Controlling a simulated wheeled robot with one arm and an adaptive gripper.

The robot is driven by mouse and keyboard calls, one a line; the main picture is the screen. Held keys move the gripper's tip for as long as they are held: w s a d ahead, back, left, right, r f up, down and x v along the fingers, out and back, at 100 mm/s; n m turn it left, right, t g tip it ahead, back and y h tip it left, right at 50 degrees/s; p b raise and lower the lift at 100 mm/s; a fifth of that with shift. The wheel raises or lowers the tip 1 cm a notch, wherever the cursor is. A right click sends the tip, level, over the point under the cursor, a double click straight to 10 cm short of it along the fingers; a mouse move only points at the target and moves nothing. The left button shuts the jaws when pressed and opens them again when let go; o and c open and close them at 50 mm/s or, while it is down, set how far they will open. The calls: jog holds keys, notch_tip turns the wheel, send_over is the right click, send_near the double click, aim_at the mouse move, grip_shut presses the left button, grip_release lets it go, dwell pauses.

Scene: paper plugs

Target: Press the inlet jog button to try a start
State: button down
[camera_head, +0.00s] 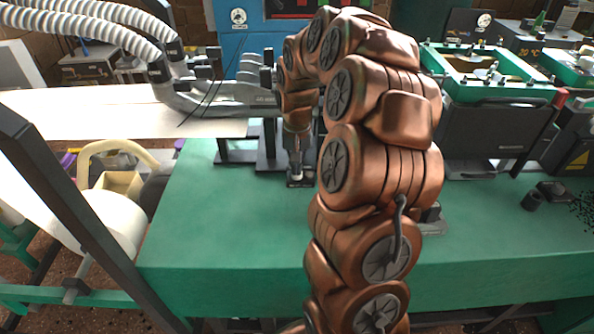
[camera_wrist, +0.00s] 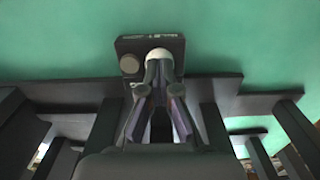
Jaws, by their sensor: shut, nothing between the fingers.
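A small dark control box (camera_wrist: 125,44) lies near the top middle of the wrist view, on the green surface. It has a white round button (camera_wrist: 158,54), a grey round knob (camera_wrist: 129,64) to its left, and pale lettering too small to read surely. My gripper (camera_wrist: 159,76) is shut and empty, its fingertips overlapping the lower edge of the white button in this view. I cannot tell whether they touch it. In the head view my gripper (camera_head: 296,168) points down at the dark box (camera_head: 300,183), and the button there is mostly hidden behind the fingers.
The green table (camera_head: 215,225) is clear in front and to the left of the box. Dark metal brackets (camera_head: 240,150) stand close beside it. A white paper web (camera_head: 110,110) and a paper roll (camera_head: 112,225) are at the left. Dark machine housings (camera_head: 490,130) stand at the right.

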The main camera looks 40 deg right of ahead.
jog(key=shift+r, duration=1.3)
jog(key=shift+r, duration=0.15)
jog(key=shift+r+p, duration=0.4)
jog(key=shift+r, duration=0.95)
